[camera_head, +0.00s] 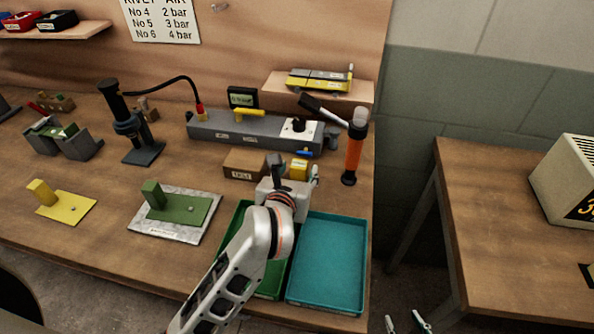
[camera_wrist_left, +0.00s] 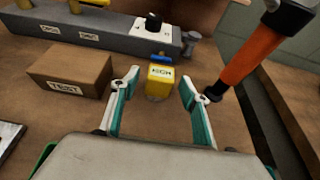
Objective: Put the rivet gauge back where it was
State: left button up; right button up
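A small yellow block (camera_head: 299,167) with a label stands on the workbench in front of the long grey fixture; it also shows in the left wrist view (camera_wrist_left: 159,82). I cannot tell for sure which thing is the rivet gauge. My left gripper (camera_head: 294,174) is open, with its fingers (camera_wrist_left: 160,88) on either side of the yellow block and a gap on both sides. Part of the block is hidden by the gripper in the head view. My right gripper (camera_head: 407,324) is open and empty at the bottom edge of the head view, beyond the bench.
A brown labelled box (camera_head: 244,164) stands left of the left gripper. An orange-handled hammer (camera_head: 354,150) stands upright at the right. A teal tray (camera_head: 328,264) and a green tray (camera_head: 270,285) lie in front. The grey fixture (camera_head: 225,128) with its blue lever is close behind.

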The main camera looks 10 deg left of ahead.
pick_arm(q)
jog(key=shift+r, duration=0.25)
jog(key=v, duration=1.2)
jog(key=shift+f, duration=0.15)
jog(key=shift+s, duration=0.1)
